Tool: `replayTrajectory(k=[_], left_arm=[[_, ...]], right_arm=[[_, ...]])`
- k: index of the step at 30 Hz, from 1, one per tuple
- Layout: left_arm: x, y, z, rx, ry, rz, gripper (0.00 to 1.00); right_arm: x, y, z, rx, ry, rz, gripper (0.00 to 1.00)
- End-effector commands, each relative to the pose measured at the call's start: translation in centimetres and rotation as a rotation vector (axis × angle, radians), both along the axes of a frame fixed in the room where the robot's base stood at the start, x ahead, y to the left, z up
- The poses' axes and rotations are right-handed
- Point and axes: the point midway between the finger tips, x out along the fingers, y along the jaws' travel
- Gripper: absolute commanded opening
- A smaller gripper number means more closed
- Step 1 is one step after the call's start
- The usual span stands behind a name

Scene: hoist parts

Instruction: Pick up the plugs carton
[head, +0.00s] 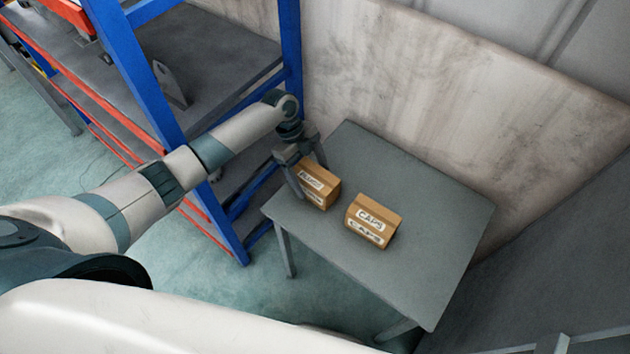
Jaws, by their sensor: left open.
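A small brown carton (321,192) stands near the left edge of the grey table. Its white label is partly hidden and hard to read; the other carton beside it reads "CAPS", so this one appears to be the plugs carton. My left gripper (311,178) is open above and around its far left end, one finger on the near side and one on the far side. I cannot tell whether the fingers touch it. The caps carton (374,222) stands apart to the right. My right gripper is not in view.
The grey table (425,210) is clear to the right and behind the cartons. A blue and orange rack (150,75) with grey shelves stands close on the left, near my left arm. A stained wall (420,80) rises behind the table.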

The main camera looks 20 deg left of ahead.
Motion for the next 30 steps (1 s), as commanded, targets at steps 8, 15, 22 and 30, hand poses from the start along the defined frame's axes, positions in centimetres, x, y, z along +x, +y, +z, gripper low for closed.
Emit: replayTrajectory(k=[8, 15, 22, 30], left_arm=[[-0.5, -1.3, -2.7, 0.000, 0.002, 0.000, 0.75], [-0.5, -1.4, -3.1, 0.000, 0.001, 0.000, 0.75], [-0.5, -1.3, -3.1, 0.000, 0.001, 0.000, 0.75], [-0.5, -1.3, -3.1, 0.000, 0.001, 0.001, 0.25]], right_arm=[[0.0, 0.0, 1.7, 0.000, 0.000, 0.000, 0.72], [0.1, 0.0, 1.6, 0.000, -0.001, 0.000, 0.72], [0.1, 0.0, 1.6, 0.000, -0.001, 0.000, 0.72], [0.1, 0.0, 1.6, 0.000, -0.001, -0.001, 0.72]])
